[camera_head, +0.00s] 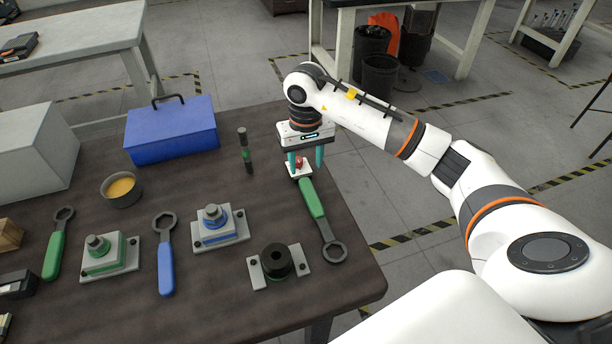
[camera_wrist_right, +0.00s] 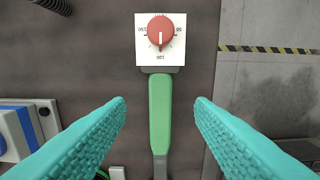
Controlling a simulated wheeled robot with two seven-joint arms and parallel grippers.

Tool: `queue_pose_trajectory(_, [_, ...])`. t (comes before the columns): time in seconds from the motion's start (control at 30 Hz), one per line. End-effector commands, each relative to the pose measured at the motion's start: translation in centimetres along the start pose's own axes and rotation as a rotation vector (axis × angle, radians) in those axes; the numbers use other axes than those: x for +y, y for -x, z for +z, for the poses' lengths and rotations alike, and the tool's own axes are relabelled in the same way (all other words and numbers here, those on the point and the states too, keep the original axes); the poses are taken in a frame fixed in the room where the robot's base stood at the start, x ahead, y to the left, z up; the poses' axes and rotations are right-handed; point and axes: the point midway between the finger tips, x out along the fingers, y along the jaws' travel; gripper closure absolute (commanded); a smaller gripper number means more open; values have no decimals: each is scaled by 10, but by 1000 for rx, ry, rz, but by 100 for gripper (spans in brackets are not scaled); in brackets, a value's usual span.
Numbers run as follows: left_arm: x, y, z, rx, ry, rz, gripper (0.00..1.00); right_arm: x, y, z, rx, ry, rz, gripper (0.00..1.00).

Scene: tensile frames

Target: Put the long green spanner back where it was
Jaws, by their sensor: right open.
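A green-handled spanner (camera_head: 312,200) lies at the table's right edge, its grey ring end toward the near side. Its handle (camera_wrist_right: 160,115) shows upright in the wrist view, below a white dial block with a red knob (camera_wrist_right: 160,32); the block (camera_head: 299,171) also shows in the head view. Another green-handled spanner (camera_head: 54,250) lies at the left and looks shorter. My right gripper (camera_head: 305,164) points down over the dial block, open. In the wrist view its teal fingers (camera_wrist_right: 160,103) stand apart on either side of the handle, with gaps. My left gripper is out of view.
A blue spanner (camera_head: 165,262) lies between a green-trimmed fixture (camera_head: 111,262) and a blue-trimmed one (camera_head: 234,233). A black socket on a plate (camera_head: 277,265) sits beside the spanner's ring end.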

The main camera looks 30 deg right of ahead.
Motion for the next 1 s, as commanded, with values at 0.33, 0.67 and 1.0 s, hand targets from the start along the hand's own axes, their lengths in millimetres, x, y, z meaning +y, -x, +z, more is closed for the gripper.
queue_pose_trajectory(0.33, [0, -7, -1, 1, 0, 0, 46, 0, 50, 0, 0, 0, 0, 51])
queue_pose_trajectory(0.67, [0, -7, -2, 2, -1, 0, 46, 0, 54, 0, 2, 0, -1, 51])
queue_pose_trajectory(1.0, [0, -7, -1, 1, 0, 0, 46, 0, 53, 0, 2, 0, -1, 51])
